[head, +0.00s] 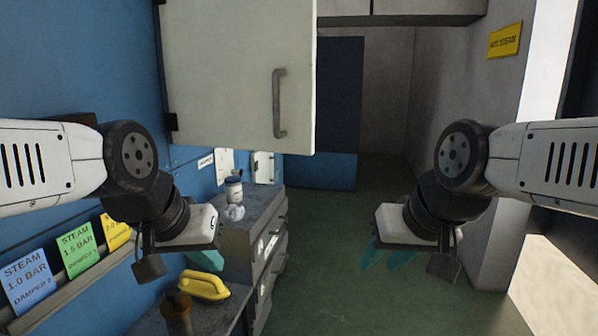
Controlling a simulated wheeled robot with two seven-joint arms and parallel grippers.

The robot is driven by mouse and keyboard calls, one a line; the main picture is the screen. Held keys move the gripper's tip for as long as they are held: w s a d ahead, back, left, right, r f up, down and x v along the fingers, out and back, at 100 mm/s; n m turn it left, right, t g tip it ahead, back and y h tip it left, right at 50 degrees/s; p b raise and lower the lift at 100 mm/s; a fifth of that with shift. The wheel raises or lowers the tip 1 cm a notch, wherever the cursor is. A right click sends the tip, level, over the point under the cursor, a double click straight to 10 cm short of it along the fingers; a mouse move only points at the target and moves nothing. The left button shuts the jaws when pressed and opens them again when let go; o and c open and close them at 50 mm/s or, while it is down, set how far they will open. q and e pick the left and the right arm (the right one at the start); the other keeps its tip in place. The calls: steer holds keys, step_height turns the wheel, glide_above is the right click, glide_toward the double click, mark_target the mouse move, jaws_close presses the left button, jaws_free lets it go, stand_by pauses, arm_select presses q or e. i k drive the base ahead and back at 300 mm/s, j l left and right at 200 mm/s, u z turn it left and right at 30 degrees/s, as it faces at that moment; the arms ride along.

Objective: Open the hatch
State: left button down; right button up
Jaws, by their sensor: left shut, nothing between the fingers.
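A large pale grey door panel (230,75) with a dark vertical handle (279,103) near its right edge fills the upper left. Dark hinges show at its left edge, by the blue wall, and it stands out from that wall across my view. I cannot tell for sure whether this panel is the hatch. My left gripper (206,261) is below the panel, apart from it, with its teal fingers shut and empty. My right gripper (387,257) is right of centre over the floor, its two teal fingers a little apart and empty. Neither gripper touches the handle.
A grey drawer cabinet (250,232) along the left wall carries a jar (234,190) and a crumpled white item. Steam cards (27,281) stand on a ledge at left. The green floor (330,225) is clear ahead.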

mark_target(263, 166)
steer(key=i+l+z, duration=0.1)
steer(key=l, duration=0.25)
steer(key=i+l+z, duration=0.1)
steer(key=l, duration=0.25)
steer(key=i+l+z, duration=0.1)
steer(key=i+l, duration=0.35)
steer(key=i, duration=0.4)
steer(key=i+l, duration=0.2)
steer(key=i, duration=0.3)
steer(key=i+l+u, duration=0.1)
steer(key=i, duration=0.45)
steer(key=i+j+u, duration=0.2)
steer(key=i+u, duration=0.6)
steer(key=i, duration=0.15)
steer(key=i+j+u, duration=0.1)
steer(key=i+j, duration=0.05)
steer(key=i, duration=0.1)
